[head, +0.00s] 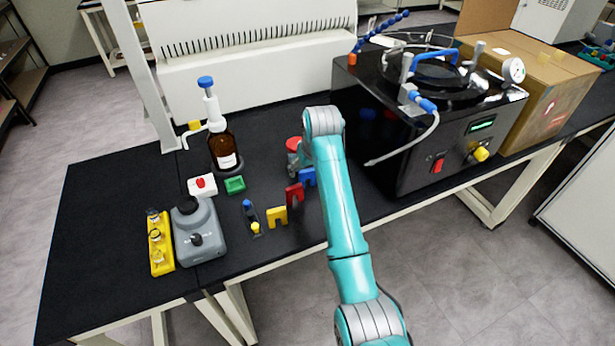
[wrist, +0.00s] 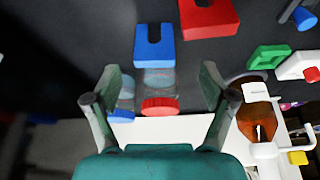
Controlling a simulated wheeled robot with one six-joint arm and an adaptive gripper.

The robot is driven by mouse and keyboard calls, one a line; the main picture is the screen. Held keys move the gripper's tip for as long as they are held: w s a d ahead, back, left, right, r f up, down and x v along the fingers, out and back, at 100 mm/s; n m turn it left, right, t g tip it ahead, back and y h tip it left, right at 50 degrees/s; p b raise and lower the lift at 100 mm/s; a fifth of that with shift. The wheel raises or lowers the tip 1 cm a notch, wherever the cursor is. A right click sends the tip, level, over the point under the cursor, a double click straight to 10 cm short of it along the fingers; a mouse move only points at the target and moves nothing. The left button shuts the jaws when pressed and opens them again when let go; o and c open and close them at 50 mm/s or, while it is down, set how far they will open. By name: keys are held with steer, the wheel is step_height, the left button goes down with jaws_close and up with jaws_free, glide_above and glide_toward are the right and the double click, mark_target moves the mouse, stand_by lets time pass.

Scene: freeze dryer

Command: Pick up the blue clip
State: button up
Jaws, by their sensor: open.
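The blue clip (head: 307,178) lies on the black bench beside my arm in the head view, which partly covers it. In the wrist view the blue clip (wrist: 154,48) is a flat U-shaped piece at top centre, with its notch toward the top edge. My gripper (wrist: 158,82) is open, its teal fingers spread wide. The clip appears just beyond the fingertips, roughly centred between them, and not held. A clear jar with a red cap (wrist: 160,106) shows between the fingers in the picture. In the head view my gripper is mostly hidden behind my arm.
A red clip (head: 294,194) and a yellow clip (head: 277,216) lie near the blue one. A blue-capped jar (wrist: 125,114) is by the left finger. A brown bottle (head: 226,150) stands left, and the black freeze dryer (head: 420,150) stands right.

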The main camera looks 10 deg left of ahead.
mark_target(308, 171)
steer(key=shift+w+x, duration=0.2)
steer(key=shift+x, duration=1.2)
steer(key=shift+w+x, duration=0.25)
steer(key=shift+x, duration=1.15)
steer(key=shift+d+r, duration=0.15)
steer(key=shift+d, duration=0.05)
steer(key=c, duration=0.8)
